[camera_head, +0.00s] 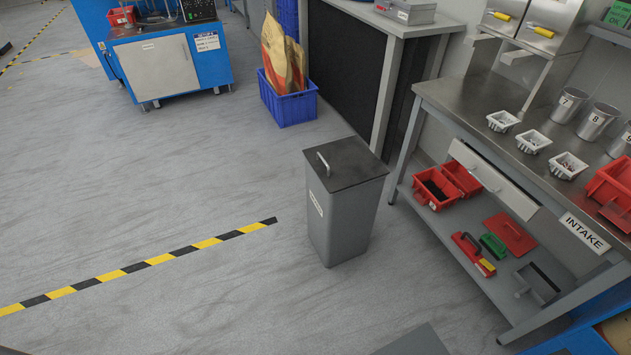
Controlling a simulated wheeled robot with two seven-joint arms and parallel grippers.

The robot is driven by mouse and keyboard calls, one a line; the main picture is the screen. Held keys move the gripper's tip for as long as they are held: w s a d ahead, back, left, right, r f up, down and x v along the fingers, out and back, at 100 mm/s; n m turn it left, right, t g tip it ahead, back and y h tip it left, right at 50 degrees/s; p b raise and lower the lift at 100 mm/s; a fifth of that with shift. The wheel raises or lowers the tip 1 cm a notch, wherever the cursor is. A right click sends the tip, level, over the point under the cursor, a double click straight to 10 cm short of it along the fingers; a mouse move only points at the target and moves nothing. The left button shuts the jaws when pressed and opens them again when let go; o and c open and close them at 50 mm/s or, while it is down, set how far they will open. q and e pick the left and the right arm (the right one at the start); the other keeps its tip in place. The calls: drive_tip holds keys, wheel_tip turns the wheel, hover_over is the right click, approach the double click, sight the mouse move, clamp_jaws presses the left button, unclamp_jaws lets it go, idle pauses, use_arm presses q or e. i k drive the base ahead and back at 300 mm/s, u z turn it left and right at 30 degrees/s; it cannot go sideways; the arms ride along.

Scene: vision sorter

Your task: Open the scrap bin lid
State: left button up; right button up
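The scrap bin (338,220) is a tall grey bin standing upright on the floor near the middle of the head view. Its dark flat lid (352,165) lies shut on top. A light metal handle (323,163) sits on the lid's left part. A white label (316,204) is on the bin's front left face; its text is too small to read. Neither of my grippers shows in the head view.
A steel workbench (470,103) marked INTAKE, with red containers on its lower shelf, stands right of the bin. A blue crate (287,108) holding a bag is behind it. A blue cart (178,65) stands back left. The floor left of the bin is clear.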

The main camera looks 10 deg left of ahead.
sight(340, 164)
drive_tip(key=u, duration=0.35)
drive_tip(key=k, duration=0.1)
drive_tip(key=z, duration=1.15)
drive_tip(key=i, duration=1.55)
drive_tip(key=u, duration=0.65)
